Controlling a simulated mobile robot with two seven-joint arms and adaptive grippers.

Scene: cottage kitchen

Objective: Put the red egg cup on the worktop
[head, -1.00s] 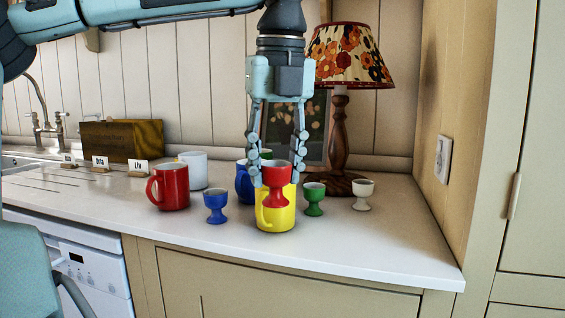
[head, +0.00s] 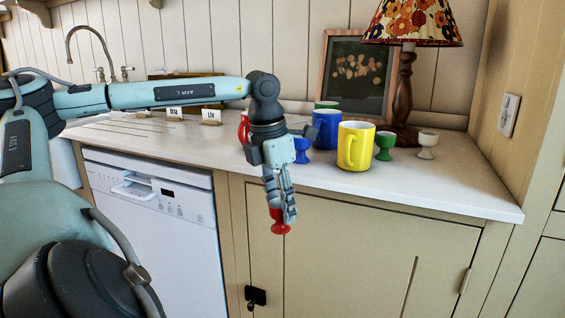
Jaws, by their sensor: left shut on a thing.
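The red egg cup (head: 280,228) is held in my left gripper (head: 280,213), which points down and is shut on it. The gripper's fingers cover part of the cup. In the picture, cup and fingertips appear below the front edge of the worktop (head: 450,188), against the cupboard front. The cup seems to be in front of the worktop rather than over it. My right gripper is not in view.
On the worktop stand a yellow mug (head: 356,147), a blue mug (head: 327,128), a blue egg cup (head: 301,152), a green egg cup (head: 384,147) and a white egg cup (head: 427,144). A red mug (head: 243,127) is partly behind my wrist. The lamp (head: 406,95) stands behind. The right front is clear.

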